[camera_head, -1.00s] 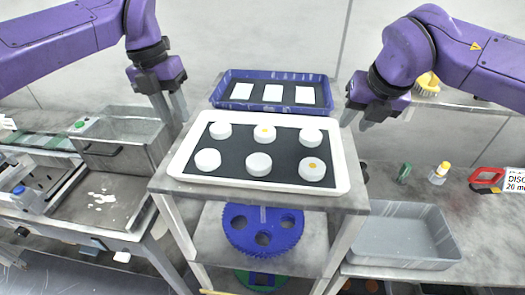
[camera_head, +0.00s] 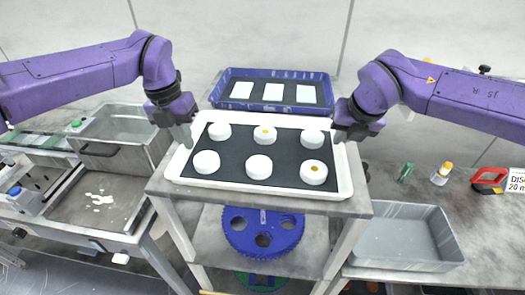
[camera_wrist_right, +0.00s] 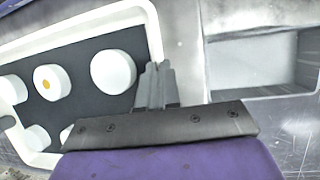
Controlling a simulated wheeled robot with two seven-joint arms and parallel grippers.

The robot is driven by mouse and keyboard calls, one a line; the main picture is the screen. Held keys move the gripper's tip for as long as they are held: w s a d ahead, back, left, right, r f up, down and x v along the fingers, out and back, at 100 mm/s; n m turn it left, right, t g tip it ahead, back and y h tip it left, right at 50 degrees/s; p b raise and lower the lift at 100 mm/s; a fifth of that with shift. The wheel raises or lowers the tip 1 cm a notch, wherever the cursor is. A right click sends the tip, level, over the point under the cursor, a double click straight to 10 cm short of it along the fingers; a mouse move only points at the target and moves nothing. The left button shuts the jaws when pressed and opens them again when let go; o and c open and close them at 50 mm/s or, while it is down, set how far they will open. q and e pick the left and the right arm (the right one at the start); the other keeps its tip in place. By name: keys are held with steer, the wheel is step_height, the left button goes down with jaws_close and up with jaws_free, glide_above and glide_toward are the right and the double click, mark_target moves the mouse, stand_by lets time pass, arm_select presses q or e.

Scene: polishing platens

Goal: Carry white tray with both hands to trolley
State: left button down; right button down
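The white tray (camera_head: 262,187) with a dark inner mat lies flat on top of a grey cart (camera_head: 358,208). It holds several white discs, two with orange centres. My left gripper (camera_head: 183,137) is at the tray's left rim, its fingers close together on the rim. My right gripper (camera_head: 347,134) is at the right rim. In the right wrist view its fingers (camera_wrist_right: 158,86) are close together at the white rim (camera_wrist_right: 152,28). The fingertips are partly hidden. I see no gap between tray and cart top.
A blue tray (camera_head: 227,99) with white squares stands behind. A blue gear-like disc (camera_head: 237,236) sits on the cart's lower shelf. A grey bin (camera_head: 405,237) and small bottle (camera_head: 441,174) are at right. A metal basin (camera_head: 122,135) is at left.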

arm_select(q)
steer(key=shift+w+r, duration=0.1)
steer(key=shift+r, duration=0.05)
arm_select(e)
steer(key=shift+w+r, duration=0.1)
steer(key=shift+r, duration=0.05)
